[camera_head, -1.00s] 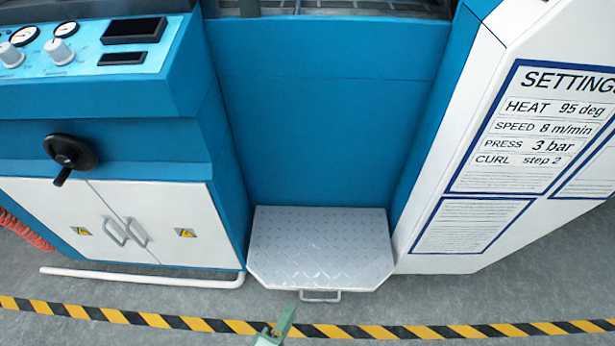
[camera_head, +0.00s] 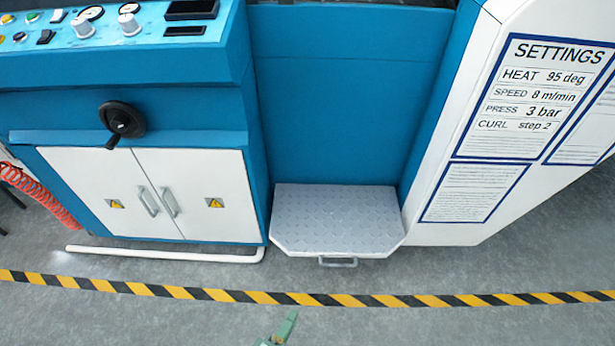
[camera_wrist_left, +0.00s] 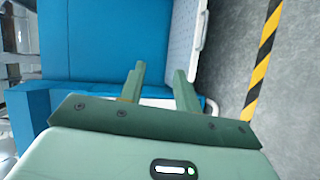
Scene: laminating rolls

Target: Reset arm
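My left gripper (camera_head: 280,330) shows at the bottom edge of the head view, only its green finger and a bit of its body in frame. In the left wrist view its two green fingers (camera_wrist_left: 160,88) stand apart with nothing between them, so it is open and empty. It is over the floor in front of the machine, clear of the metal step. My right gripper is not in either view.
The blue machine (camera_head: 345,110) has a diamond-plate step (camera_head: 338,215), a white cabinet (camera_head: 150,195) with a black handwheel (camera_head: 121,121) above, and a settings panel (camera_head: 530,100) at right. A white pipe (camera_head: 165,254) lies along the floor. Grey floor beyond the striped tape (camera_head: 330,299) is clear.

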